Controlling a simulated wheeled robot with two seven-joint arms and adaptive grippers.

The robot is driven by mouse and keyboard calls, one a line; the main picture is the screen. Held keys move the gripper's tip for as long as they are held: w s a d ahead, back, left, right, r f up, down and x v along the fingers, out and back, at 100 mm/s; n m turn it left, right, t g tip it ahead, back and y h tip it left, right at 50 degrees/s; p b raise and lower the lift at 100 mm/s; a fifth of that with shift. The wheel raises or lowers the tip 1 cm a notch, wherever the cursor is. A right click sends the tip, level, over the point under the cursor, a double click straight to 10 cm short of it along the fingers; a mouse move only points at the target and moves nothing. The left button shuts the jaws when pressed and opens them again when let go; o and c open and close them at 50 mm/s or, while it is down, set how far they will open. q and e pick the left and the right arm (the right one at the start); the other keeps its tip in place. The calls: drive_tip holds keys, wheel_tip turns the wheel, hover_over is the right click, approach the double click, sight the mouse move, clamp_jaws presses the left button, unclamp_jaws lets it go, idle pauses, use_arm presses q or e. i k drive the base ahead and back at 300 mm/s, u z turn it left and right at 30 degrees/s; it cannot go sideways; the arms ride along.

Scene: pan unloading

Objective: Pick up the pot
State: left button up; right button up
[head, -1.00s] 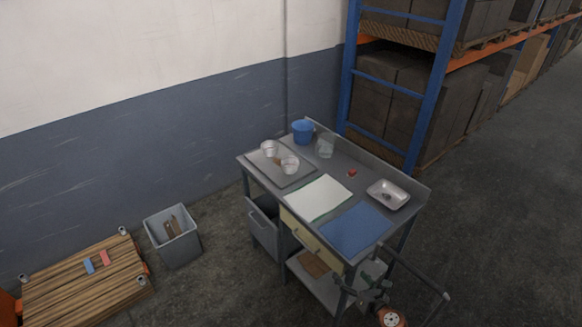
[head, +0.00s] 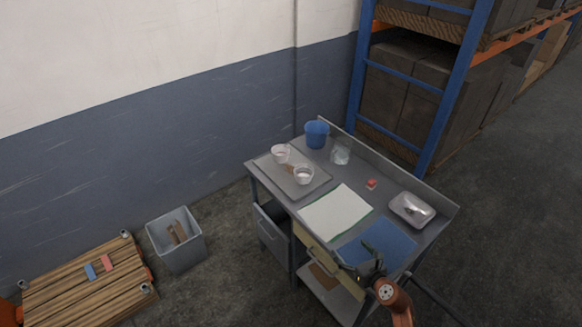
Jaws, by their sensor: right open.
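No thing in view is clearly a cooking pot. The nearest in shape is a blue round container (head: 316,134), upright at the back left corner of the grey workbench (head: 320,174). A clear container (head: 341,152) stands beside it. Two white bowls stand on a grey tray (head: 318,187) at the bench's left: one farther back (head: 280,153), one nearer (head: 303,175). My right gripper (head: 362,262) is open and empty, at the bench's front right by the blue mat, well away from the blue container. My left gripper is not in view.
A white sheet (head: 336,211), a blue mat (head: 388,243), a small red item (head: 371,184) and a metal dish (head: 412,209) lie on the bench. A grey bin (head: 174,240) and a wooden pallet (head: 85,285) stand on the floor at left. Shelving (head: 445,90) rises behind.

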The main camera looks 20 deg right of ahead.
sight(301, 167)
drive_tip(key=i, duration=1.3)
drive_tip(key=z, duration=0.1)
